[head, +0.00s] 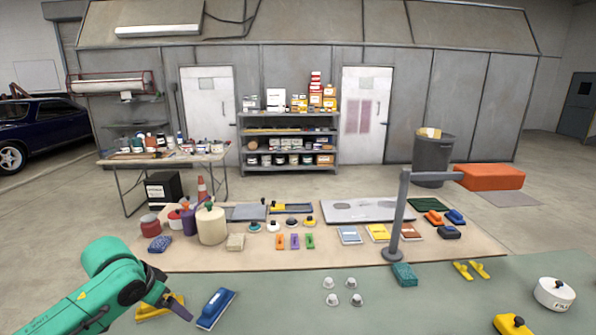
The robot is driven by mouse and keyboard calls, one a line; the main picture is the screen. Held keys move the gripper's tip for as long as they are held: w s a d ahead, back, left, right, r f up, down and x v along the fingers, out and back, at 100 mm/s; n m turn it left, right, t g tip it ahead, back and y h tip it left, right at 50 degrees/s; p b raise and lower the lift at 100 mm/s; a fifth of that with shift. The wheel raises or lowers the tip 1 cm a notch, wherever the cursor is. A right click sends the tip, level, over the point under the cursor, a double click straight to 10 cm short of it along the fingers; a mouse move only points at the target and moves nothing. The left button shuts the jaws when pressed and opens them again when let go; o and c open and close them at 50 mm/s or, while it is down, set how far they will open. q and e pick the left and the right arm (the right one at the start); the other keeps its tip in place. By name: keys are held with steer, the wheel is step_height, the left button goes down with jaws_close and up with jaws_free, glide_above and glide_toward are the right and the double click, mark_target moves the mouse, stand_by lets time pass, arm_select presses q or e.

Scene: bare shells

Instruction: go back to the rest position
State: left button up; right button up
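My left arm is green and comes in from the lower left. My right arm and gripper are not in view.
A grey post with a side arm (400,215) rises at right of centre. Several small white cups (331,299), a teal sponge (404,275), yellow tools (471,270) and a white lidded pot (554,294) stand nearby. A tan board (300,258) lies beyond, crowded with tools.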

arm_select(q)
steer(key=s+d+f+m+h, duration=0.1)
steer(key=s+d+f+m, duration=0.1)
steer(key=s+d+f, duration=0.85)
steer(key=s+a+f+n+y, duration=0.1)
steer(key=s+a+f+n, duration=0.1)
steer(key=s, duration=0.3)
steer(key=s+a+f+n+y, duration=0.1)
steer(key=s+a+f+n, duration=0.15)
steer(key=s, duration=0.25)
steer(key=s+f+g+b, duration=0.1)
steer(key=s+f+b, duration=0.15)
steer(key=f, duration=1.25)
steer(key=s+f+g+b, duration=0.1)
steer(key=f+b, duration=0.3)
steer(key=f, duration=1.1)
steer(key=s+a+f+b, duration=0.1)
steer(key=s+f, duration=0.7)
steer(key=s+a+f+g+b, duration=0.1)
steer(key=s+a+f+b, duration=0.1)
steer(key=s+f, duration=0.6)
steer(key=shift+a+f+m+b, duration=0.25)
steer(key=shift+f+m+b, duration=0.05)
steer(key=shift+f+m, duration=0.2)
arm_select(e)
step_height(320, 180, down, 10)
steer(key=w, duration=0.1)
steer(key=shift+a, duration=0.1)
